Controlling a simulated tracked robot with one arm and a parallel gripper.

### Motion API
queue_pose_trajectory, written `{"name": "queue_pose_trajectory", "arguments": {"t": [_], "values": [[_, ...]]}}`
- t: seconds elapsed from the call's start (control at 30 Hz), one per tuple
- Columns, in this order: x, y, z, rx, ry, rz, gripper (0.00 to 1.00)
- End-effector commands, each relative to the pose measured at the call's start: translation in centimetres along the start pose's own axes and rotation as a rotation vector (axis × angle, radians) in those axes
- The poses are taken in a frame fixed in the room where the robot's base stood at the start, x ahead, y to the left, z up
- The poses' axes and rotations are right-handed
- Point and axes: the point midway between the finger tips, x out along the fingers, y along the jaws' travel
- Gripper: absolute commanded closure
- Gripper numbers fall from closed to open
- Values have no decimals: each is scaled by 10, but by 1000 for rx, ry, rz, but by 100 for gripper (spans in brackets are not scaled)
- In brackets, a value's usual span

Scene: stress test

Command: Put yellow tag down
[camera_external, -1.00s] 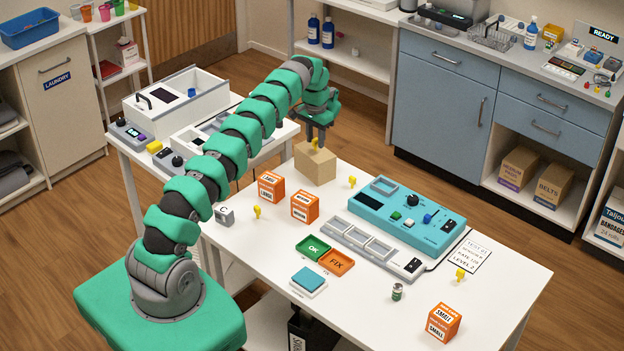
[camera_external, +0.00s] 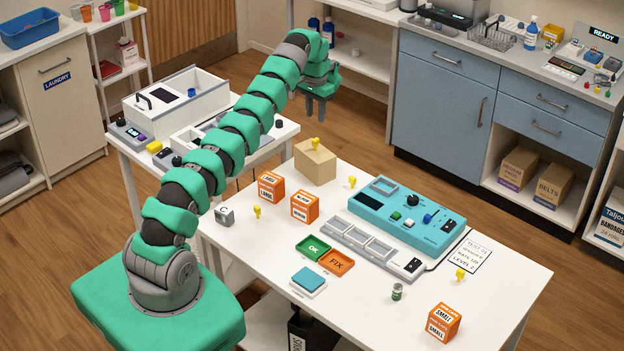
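A yellow tag (camera_external: 315,143) stands on top of the tan box (camera_external: 316,165) at the back left of the white table. My gripper (camera_external: 316,118) is above the tag and apart from it, fingers pointing down. A gap shows between the fingers, with nothing seen in it. Other yellow tags stand on the table: one right of the tan box (camera_external: 351,182), one by the orange boxes (camera_external: 257,212), and one near the printed sheet (camera_external: 460,274).
Orange boxes (camera_external: 305,206) stand left of the teal device (camera_external: 408,216). The green OK tray (camera_external: 313,248) and orange FIX tray (camera_external: 336,263) lie mid-table. A small vial (camera_external: 397,291) and another orange box (camera_external: 443,322) are at the front right.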

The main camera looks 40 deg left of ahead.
Motion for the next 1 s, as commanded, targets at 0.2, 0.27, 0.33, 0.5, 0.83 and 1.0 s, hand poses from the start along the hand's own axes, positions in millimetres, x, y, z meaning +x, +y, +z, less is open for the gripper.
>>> {"name": "queue_pose_trajectory", "arguments": {"t": [0.2,0.27,0.33,0.5,0.83,1.0], "values": [[-4,0,0,0,0,0,67],[-3,0,0,-1,-1,0,67],[-3,0,0,-1,0,0,67],[-18,3,-3,0,22,-6,67],[-124,28,-16,1,209,-43,67],[-184,44,-14,2,319,-60,67]]}}
